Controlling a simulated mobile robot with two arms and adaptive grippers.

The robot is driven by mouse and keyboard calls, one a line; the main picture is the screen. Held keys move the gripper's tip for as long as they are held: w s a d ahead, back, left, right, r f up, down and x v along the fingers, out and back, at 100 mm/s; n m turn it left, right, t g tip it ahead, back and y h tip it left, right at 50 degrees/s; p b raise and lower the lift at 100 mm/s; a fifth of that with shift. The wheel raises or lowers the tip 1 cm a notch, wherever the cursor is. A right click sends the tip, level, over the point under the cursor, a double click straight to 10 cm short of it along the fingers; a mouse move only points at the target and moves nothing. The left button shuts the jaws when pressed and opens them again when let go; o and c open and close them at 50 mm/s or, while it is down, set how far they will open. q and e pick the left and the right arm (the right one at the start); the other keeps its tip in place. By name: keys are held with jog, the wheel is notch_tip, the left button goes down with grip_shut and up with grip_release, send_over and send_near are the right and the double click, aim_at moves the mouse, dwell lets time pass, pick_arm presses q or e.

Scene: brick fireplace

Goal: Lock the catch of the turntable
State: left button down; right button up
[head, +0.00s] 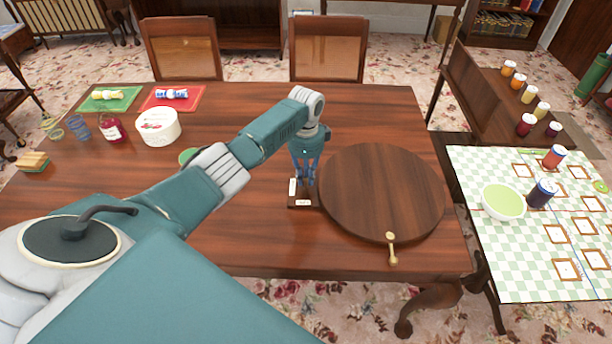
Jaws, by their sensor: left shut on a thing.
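The turntable (382,195) is a large round dark-wood disc lying on the right part of the wooden table. A pale peg-like handle (391,248) sticks out at its near edge. The catch (299,204) is a small dark block with white labels beside the turntable's left edge. My left gripper (305,182) points down over the catch and is shut on it. The fingers hide part of the catch, so I cannot tell its lever's position. My right gripper is out of view.
The wooden table (250,245) is bare in front of the catch. A round white box (158,126), a red jar (112,129) and two mats, green (95,104) and red (190,102), lie at the left. A checked side table (480,265) holds a green bowl (503,202).

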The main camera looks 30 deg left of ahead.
aim_at(306, 179)
pick_arm(q)
jog(key=shift+w+r, duration=0.15)
jog(key=c, duration=1.7)
grip_release()
jog(key=shift+o, duration=0.2)
notch_tip(306, 179, up, 12)
